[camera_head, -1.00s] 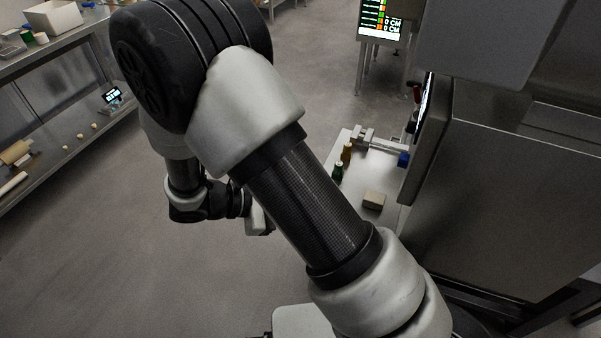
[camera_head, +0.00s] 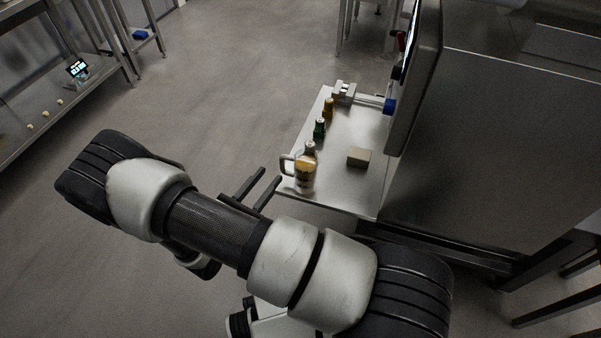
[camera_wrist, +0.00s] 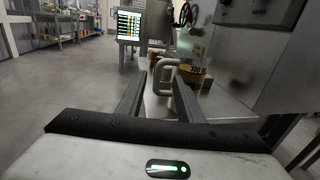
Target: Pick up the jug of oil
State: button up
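The jug of oil (camera_head: 306,174) is a clear jug with yellow-amber contents, upright near the front left corner of the small metal table (camera_head: 345,195). Its handle (camera_head: 286,165) points left, toward my gripper. My gripper (camera_head: 271,174) is open and empty, just left of the jug, with its fingers pointing at the handle. In the wrist view the jug (camera_wrist: 196,77) is ahead, partly behind the right finger. Its pale handle (camera_wrist: 163,76) appears between the two fingertips (camera_wrist: 160,74). I cannot tell whether the handle is actually within the fingers' reach.
Small bottles, one green-topped (camera_head: 320,128) and one amber (camera_head: 328,108), stand behind the jug. A large metal cabinet (camera_head: 470,150) closes off the right side.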

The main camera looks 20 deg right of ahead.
aim_at(281, 163)
jog(key=x, duration=0.5)
jog(key=b+x, duration=0.1)
jog(key=x, duration=0.1)
jog(key=shift+w+f, duration=0.1)
jog(key=shift+f, duration=0.2)
jog(key=shift+w+d, duration=0.45)
grip_shut()
jog(key=shift+r, duration=0.1)
